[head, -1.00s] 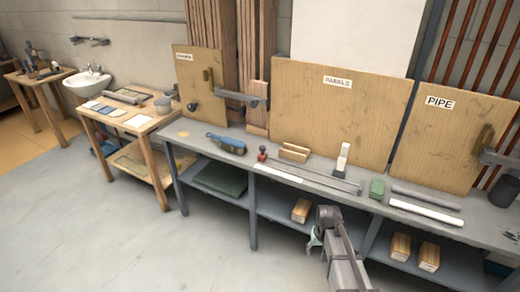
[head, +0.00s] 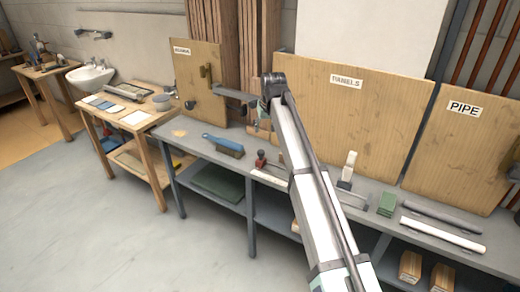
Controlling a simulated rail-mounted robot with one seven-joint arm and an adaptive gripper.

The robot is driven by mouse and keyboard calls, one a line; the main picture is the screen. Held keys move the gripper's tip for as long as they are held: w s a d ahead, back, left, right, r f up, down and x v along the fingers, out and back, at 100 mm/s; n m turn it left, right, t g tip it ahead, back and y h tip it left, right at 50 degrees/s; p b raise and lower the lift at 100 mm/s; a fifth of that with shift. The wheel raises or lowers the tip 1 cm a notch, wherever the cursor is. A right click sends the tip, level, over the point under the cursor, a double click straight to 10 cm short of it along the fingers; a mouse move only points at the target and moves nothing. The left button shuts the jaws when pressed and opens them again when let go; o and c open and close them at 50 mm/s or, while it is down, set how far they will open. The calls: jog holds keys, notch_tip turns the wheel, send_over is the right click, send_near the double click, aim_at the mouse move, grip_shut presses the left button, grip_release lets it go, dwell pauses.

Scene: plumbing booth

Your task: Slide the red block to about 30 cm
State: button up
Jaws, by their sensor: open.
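The small red block (head: 260,162), with a dark knob on top, is at the left end of a thin rail on the grey workbench (head: 395,187). A pale strip (head: 268,178), too small to read, lies along the front of the rail. My arm crosses in front of the rail's middle and hides it. The rail's right end (head: 352,201) shows on the other side of the arm. My raised arm reaches up past the bench, but my gripper's fingertips do not show. I see nothing touching the red block.
A blue-handled tool (head: 222,146) lies left of the block. A white upright piece on a dark base (head: 347,170), a green block (head: 387,203) and two pipes (head: 440,225) are to the right. Boards labelled PANELS (head: 350,115) and PIPE (head: 460,150) stand behind.

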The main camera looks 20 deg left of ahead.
aim_at(261, 152)
jog(key=p+x, duration=0.1)
jog(key=x, duration=0.7)
jog(key=p+x, duration=0.1)
jog(key=x, duration=0.7)
jog(key=shift+s+a+f, duration=0.1)
jog(key=shift+f, duration=0.3)
